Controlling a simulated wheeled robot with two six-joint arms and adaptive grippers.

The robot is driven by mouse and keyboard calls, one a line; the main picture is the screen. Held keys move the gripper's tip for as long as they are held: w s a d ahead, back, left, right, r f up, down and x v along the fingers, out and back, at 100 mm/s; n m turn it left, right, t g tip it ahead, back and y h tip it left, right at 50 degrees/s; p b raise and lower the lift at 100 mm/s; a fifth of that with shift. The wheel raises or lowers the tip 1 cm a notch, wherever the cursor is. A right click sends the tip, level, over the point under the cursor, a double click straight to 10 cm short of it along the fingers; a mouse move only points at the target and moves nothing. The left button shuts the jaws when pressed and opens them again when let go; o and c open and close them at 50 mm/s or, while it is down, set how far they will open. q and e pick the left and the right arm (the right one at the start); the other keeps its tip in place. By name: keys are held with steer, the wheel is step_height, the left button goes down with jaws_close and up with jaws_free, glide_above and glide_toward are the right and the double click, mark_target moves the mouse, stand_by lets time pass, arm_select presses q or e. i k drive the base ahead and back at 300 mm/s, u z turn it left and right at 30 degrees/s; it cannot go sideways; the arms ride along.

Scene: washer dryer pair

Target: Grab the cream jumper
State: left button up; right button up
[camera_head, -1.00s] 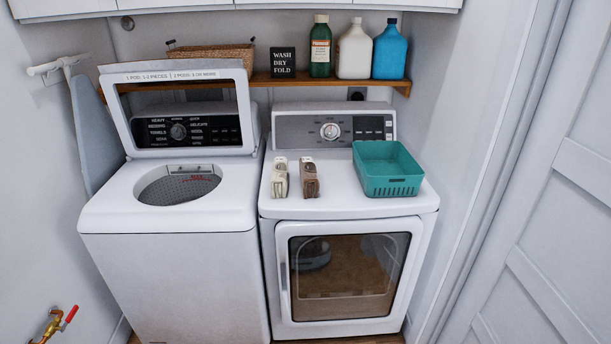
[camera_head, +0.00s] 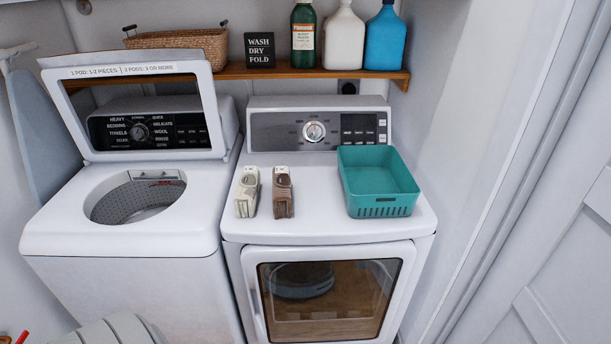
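The cream jumper (camera_head: 247,193) appears as a small, folded, upright cream bundle on the left part of the dryer's top (camera_head: 310,225). A similar brown folded bundle (camera_head: 283,193) stands just to its right, with a narrow gap between them. Neither of my grippers shows in the head view.
A teal basket (camera_head: 380,205) stands on the dryer's right side. The top-loading washer (camera_head: 60,220) to the left has its lid raised. A wooden shelf (camera_head: 235,72) above holds a wicker basket (camera_head: 185,45), a sign and bottles. The dryer's front top is clear.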

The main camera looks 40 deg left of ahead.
mark_target(247, 192)
steer(key=u, duration=0.05)
steer(key=i, duration=0.9)
steer(key=u, duration=0.45)
